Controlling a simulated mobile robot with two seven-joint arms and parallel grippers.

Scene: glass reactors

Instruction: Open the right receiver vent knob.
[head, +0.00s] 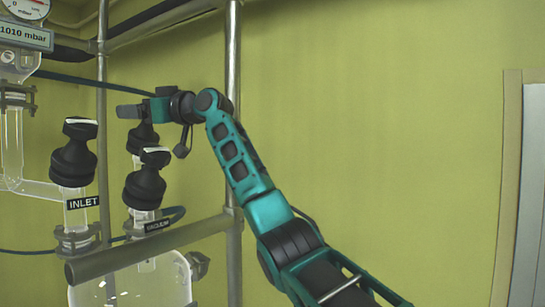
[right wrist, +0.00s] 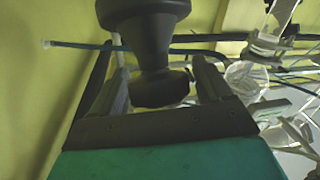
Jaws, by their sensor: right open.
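A black knob (head: 143,138) stands at the back, behind the knob labelled VACUUM; its label is hidden, so I cannot confirm that it is the vent knob. My right gripper (head: 130,111) is at the top of this back knob in the head view, its fingers pointing left. In the right wrist view a black knob (right wrist: 148,35) reaches between the open fingers of my right gripper (right wrist: 162,78). A gap shows at the right finger; contact on the left is unclear. My left gripper is out of view.
The INLET knob (head: 74,155) and VACUUM knob (head: 145,180) stand close by on glass necks. A glass vessel (head: 135,285) is below them. A metal post (head: 233,130) stands right of the knobs, and a pressure gauge (head: 26,9) is at top left.

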